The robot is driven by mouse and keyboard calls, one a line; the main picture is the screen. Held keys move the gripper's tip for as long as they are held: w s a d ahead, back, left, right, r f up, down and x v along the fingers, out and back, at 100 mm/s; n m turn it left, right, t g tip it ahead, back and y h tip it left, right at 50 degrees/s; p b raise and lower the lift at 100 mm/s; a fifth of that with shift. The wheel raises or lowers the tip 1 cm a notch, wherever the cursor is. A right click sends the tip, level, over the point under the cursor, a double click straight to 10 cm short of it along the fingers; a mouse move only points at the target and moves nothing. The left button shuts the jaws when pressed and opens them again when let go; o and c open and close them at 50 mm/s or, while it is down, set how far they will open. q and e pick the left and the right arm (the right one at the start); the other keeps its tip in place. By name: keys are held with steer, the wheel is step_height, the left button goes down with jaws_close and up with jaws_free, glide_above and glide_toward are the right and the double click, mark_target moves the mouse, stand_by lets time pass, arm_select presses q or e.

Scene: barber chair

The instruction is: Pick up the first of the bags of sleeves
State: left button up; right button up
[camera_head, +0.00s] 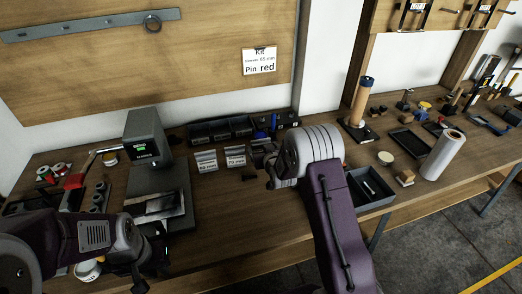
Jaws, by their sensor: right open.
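Two small clear bags with pale printed labels lie side by side on the wooden bench, in front of a row of black bins. The left bag (206,162) and the right bag (235,156) both look flat, and their print is too small to read surely. My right gripper (262,164) is open, just right of the right bag, pointing left toward it. Whether it touches that bag cannot be told. My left gripper (150,268) is low at the left, near the bench's front, far from the bags; its fingers are not clear.
A grey machine (146,150) stands left of the bags. The black bins (220,130) stand behind them. A dark tray (370,188) lies right of my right arm. A white roll (442,155) and an orange-brown cylinder (361,100) stand further right.

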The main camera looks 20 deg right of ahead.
mark_target(261, 146)
steer(key=x, duration=0.4)
steer(key=shift+s, duration=0.15)
steer(key=shift+c, duration=1.2)
steer(key=c, duration=1)
steer(key=shift+r, duration=0.1)
steer(key=shift+c, duration=0.2)
step_height(261, 146, up, 18)
steer(key=p, duration=0.1)
